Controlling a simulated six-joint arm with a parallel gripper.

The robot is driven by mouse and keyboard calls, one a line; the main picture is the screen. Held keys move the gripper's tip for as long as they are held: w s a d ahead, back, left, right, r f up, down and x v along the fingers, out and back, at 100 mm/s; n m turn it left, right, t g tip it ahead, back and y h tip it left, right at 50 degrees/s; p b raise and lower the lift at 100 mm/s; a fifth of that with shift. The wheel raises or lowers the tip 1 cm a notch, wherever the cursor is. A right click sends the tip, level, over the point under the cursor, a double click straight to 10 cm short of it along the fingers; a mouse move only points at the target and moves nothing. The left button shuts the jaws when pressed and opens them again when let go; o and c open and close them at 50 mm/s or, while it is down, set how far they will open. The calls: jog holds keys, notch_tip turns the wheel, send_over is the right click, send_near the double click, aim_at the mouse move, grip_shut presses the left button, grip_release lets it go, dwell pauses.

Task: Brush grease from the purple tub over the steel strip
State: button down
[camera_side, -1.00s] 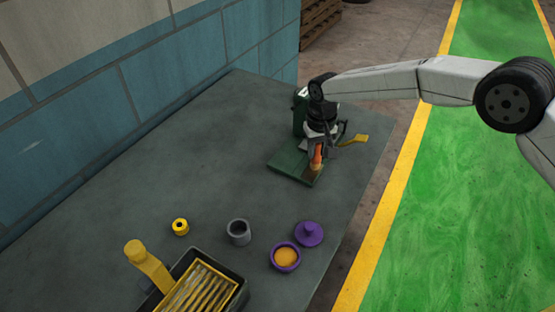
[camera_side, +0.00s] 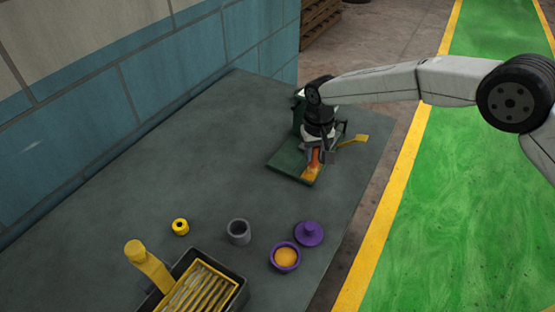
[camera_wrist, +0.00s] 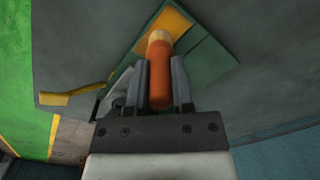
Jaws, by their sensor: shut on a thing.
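My gripper (camera_side: 317,150) is shut on the brush, whose orange-red handle (camera_wrist: 160,80) shows between the fingers in the wrist view. The brush is over the green base (camera_side: 290,165) of the machine at the back right. Orange grease (camera_side: 311,173) shows on that base by the brush, and as an orange band (camera_wrist: 176,22) in the wrist view. The steel strip cannot be told apart from this band. The bristle tip is hidden or blends into the orange. The purple tub (camera_side: 274,264) stands open near the front with orange grease inside.
A purple lid (camera_side: 309,233) lies beside the tub. A grey cup (camera_side: 239,232), a yellow ring (camera_side: 180,227) and a dark tray (camera_side: 238,283) with a yellow grid stand nearby. A yellow lever (camera_side: 354,140) juts right from the machine. The bench middle is clear.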

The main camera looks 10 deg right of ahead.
jog(key=shift+w+d, duration=1.4)
notch_tip(320, 180, up, 8)
jog(key=shift+s+a, duration=0.1)
jog(key=shift+a, duration=0.1)
